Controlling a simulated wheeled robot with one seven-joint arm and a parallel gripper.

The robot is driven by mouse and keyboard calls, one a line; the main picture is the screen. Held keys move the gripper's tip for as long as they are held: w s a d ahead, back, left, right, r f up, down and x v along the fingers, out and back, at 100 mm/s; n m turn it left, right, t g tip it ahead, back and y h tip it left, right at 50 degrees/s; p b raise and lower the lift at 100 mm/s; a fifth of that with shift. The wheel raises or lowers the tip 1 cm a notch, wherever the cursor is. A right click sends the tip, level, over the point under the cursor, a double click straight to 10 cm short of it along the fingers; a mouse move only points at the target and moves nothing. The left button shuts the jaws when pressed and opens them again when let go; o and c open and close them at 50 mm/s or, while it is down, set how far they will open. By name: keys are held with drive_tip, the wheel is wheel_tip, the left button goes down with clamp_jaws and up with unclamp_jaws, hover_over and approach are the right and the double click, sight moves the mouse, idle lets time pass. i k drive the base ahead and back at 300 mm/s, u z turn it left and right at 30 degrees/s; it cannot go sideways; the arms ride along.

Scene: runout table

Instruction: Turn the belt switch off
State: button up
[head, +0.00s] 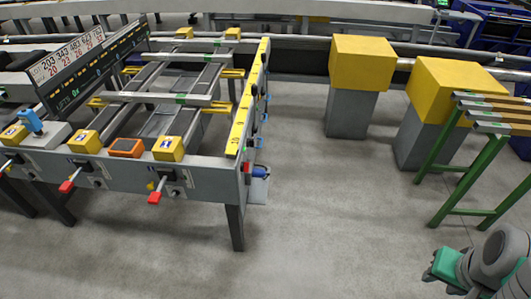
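The runout table (215,172) stands at the left, a grey metal frame with rails and rollers. Red-handled levers (70,182) and (155,192) stick out from the front face. An orange box with a dark face (126,148) sits between two yellow boxes on the front beam. I cannot tell which of these is the belt switch, or its setting. My gripper (432,276) is at the lower right, well away from the table. Its fingertips are small and dark, so its opening is unclear.
Two yellow-topped grey blocks (361,62) and (455,88) stand behind. A green-legged stand (447,165) is at the right, close to my arm. A black display board (90,65) rises over the table's left side. The grey floor (330,220) between is clear.

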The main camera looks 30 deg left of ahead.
sight(244, 166)
drive_tip(key=i, duration=0.85)
drive_tip(key=u, duration=3.75)
